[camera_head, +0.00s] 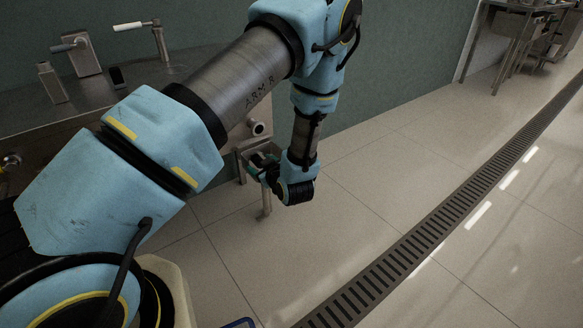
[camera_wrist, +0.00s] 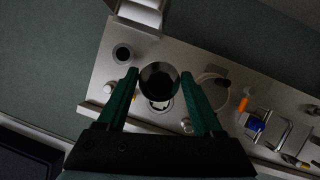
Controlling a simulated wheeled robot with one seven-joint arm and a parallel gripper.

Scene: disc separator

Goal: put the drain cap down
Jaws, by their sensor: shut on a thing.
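My gripper (camera_wrist: 159,74) shows in the wrist view with its two green fingers on either side of a round, dark, shiny piece, which I take to be the drain cap (camera_wrist: 158,82). The fingers are shut on it at its left and right edges. In the head view my gripper (camera_head: 262,166) is low beside the steel bench's right end, above the floor. The cap cannot be made out there.
The steel bench (camera_head: 152,74) at the left carries lever fittings. A pipe stub (camera_head: 258,128) sticks out near my gripper. The wrist view shows a steel panel (camera_wrist: 100,85) with a dark round opening (camera_wrist: 122,53), an orange item (camera_wrist: 243,104) and a blue item (camera_wrist: 255,124). Open tiled floor lies right.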

